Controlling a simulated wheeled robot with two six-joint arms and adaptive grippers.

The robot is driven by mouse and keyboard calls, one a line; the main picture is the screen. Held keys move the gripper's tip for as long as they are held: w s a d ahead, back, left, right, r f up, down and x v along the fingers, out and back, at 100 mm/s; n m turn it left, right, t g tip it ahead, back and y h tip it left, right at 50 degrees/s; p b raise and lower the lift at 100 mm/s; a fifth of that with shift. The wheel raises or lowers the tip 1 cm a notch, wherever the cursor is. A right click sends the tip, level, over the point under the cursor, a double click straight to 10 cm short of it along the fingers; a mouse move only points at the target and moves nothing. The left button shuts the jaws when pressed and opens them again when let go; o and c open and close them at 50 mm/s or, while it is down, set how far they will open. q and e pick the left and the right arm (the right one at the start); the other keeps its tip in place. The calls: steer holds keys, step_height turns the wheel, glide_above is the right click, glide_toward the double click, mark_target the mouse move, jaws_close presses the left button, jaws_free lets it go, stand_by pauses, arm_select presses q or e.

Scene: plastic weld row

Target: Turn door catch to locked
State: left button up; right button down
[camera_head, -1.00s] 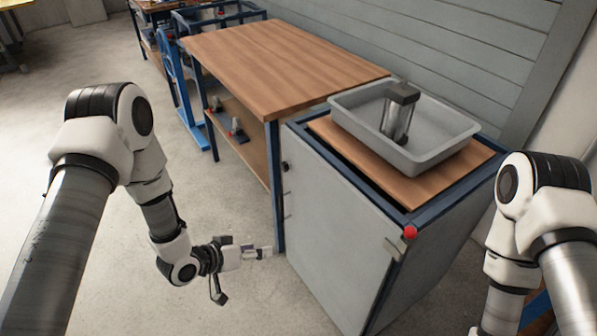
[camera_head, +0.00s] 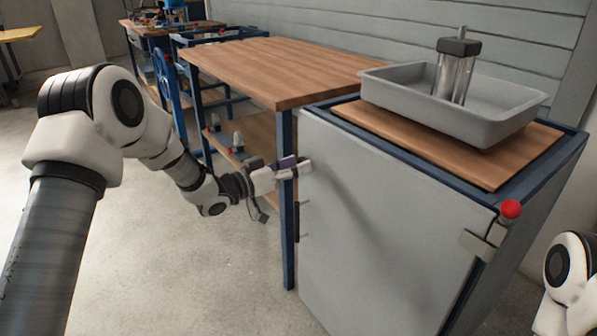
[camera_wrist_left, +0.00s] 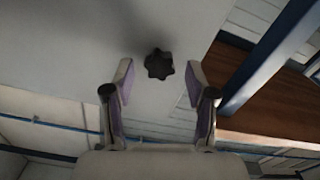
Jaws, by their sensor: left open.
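The grey cabinet door (camera_head: 390,225) faces me below the wooden top. A dark star-shaped knob (camera_wrist_left: 158,64) stands on a pale panel in the left wrist view. The gripper hides it in the head view. My left gripper (camera_head: 303,168) is at the door's upper left edge. In the left wrist view its fingers (camera_wrist_left: 158,88) are open and empty, with the knob ahead between their tips, not gripped. A red ball on a metal bracket (camera_head: 486,238) sits at the door's upper right corner. I cannot tell which fitting is the catch. My right gripper is out of view.
A grey tray (camera_head: 400,95) holding a metal cylinder (camera_head: 456,68) stands on the cabinet. A wooden workbench (camera_head: 265,62) with a blue leg (camera_head: 288,235) is left of the cabinet, close to my left gripper. The floor in front is clear.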

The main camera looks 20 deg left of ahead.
arm_select(q)
steer(key=shift+w+d, duration=0.35)
steer(key=shift+w, duration=0.1)
jaws_close()
steer(key=shift+m, duration=0.4)
steer(key=shift+s+d+f+m, duration=0.1)
steer(key=shift+m, duration=4.2)
steer(key=shift+s+d+m, duration=0.1)
steer(key=shift+m, duration=4.2)
